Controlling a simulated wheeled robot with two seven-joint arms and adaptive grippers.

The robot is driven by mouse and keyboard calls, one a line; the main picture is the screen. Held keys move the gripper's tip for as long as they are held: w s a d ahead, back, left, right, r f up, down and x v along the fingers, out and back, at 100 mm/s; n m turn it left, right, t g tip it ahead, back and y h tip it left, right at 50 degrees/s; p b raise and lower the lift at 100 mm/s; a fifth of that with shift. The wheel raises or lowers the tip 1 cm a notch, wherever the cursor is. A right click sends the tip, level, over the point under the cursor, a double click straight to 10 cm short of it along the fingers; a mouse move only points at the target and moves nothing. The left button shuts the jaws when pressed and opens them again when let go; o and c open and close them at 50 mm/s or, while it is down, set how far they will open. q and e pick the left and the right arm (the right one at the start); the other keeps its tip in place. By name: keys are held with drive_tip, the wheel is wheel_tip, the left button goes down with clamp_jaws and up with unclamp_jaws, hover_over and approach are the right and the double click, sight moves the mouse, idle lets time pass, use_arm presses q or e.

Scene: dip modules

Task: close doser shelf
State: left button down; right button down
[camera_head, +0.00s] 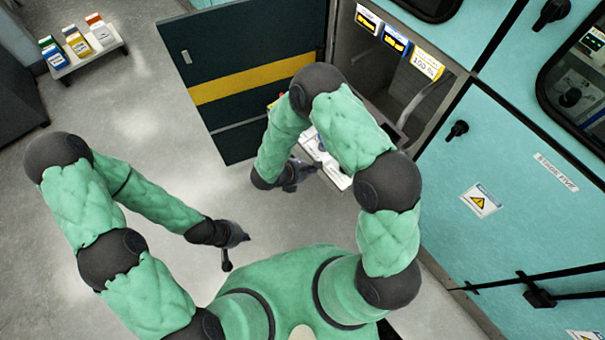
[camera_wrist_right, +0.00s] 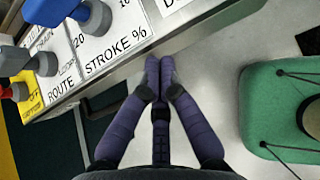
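The doser shelf (camera_head: 336,178) is pulled out of the open cabinet, partly hidden behind my right arm. In the right wrist view its pale front edge (camera_wrist_right: 110,77) runs diagonally, beside white labels reading "ROUTE" and "STROKE %" and blue and red knobs. My right gripper (camera_head: 300,176) is beside the shelf's outer end. In the right wrist view its purple fingertips (camera_wrist_right: 160,62) are together with nothing seen between them, close to the shelf edge; contact cannot be told. My left gripper (camera_head: 234,252) is over the floor, away from the shelf, with its fingers apart and empty.
The dark cabinet door (camera_head: 245,65) with a yellow stripe stands open left of the shelf. Several display units (camera_head: 395,40) sit in the cabinet. A small stand (camera_head: 88,52) with coloured boxes is at far left. Teal machine panels (camera_head: 520,190) fill the right. Floor between is clear.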

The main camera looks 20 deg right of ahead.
drive_tip(key=shift+w+d, duration=0.1)
drive_tip(key=shift+d, duration=0.15)
drive_tip(key=w+d+b, duration=0.1)
drive_tip(key=w+d, duration=0.1)
drive_tip(key=d, duration=0.5)
drive_tip(key=w+d+b, duration=0.2)
drive_tip(key=w+d, duration=0.1)
drive_tip(key=d, duration=0.5)
drive_tip(key=w+d+b, duration=0.2)
drive_tip(key=w+d, duration=0.1)
drive_tip(key=d, duration=0.5)
drive_tip(key=shift+w+d+f, duration=0.1)
drive_tip(key=shift+d, duration=0.15)
drive_tip(key=w+d+b, duration=0.1)
drive_tip(key=w+d, duration=0.2)
drive_tip(key=d, duration=0.5)
drive_tip(key=w+d, duration=0.3)
drive_tip(key=d, duration=0.6)
drive_tip(key=shift+w+d+b, duration=0.3)
drive_tip(key=shift+b, duration=0.1)
drive_tip(key=shift+r, duration=0.25)
drive_tip(key=shift+w, duration=0.1)
